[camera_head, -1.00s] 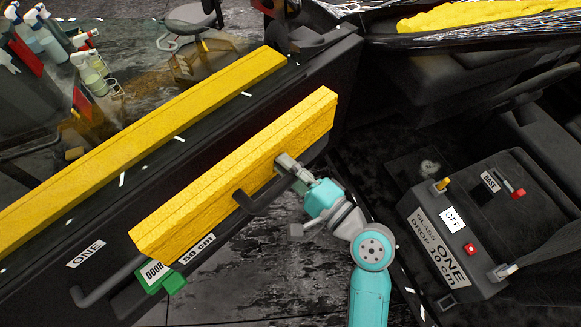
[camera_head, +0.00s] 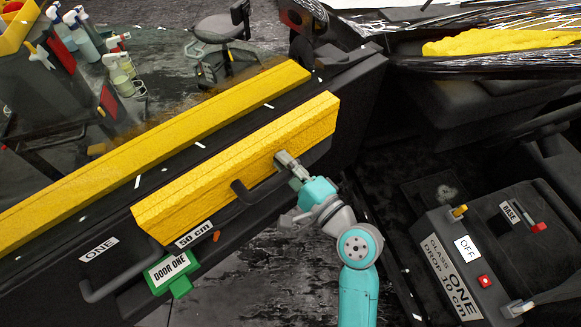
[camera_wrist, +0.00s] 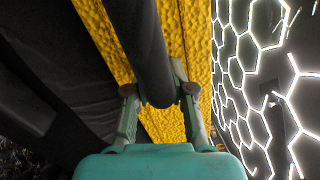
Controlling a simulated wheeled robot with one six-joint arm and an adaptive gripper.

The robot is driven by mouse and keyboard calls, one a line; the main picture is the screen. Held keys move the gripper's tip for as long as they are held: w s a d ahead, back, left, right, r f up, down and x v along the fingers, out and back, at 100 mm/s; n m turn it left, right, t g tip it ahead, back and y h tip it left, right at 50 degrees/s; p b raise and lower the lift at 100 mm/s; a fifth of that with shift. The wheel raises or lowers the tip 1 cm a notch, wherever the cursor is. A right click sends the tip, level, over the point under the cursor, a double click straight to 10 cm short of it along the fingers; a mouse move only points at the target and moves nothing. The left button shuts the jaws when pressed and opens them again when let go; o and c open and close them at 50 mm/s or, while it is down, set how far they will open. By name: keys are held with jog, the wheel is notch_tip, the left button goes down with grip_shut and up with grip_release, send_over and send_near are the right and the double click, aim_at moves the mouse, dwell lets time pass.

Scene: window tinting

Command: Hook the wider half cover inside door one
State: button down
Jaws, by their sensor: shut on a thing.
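The yellow half cover (camera_head: 240,165) is a long, rough-surfaced block held along the inner face of door one, beside its top edge. I cannot tell whether it is hooked or touching the door. My gripper (camera_head: 283,158) is at the cover's near face, right of its middle. In the wrist view my gripper (camera_wrist: 160,95) is shut around a black bar (camera_wrist: 148,55), with the yellow cover (camera_wrist: 165,124) behind it. Door one's panel (camera_head: 60,268) carries a green "DOOR ONE" tag (camera_head: 170,268) and a "50 cm" label (camera_head: 193,235) below the cover's left end.
Another long yellow strip (camera_head: 150,152) runs along the door's far side. A black grab handle (camera_head: 115,285) juts from the door's lower left. A switch box (camera_head: 455,265) stands at right beside the seats. Spray bottles (camera_head: 120,65) stand at upper left.

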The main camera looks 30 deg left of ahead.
aim_at(272, 152)
jog(key=shift+f+x, duration=0.2)
jog(key=shift+x, duration=2.1)
jog(key=shift+a+f, duration=0.1)
jog(key=shift+f, duration=1.15)
jog(key=c, duration=0.9)
grip_release()
jog(key=shift+f, duration=0.1)
jog(key=v, duration=1.2)
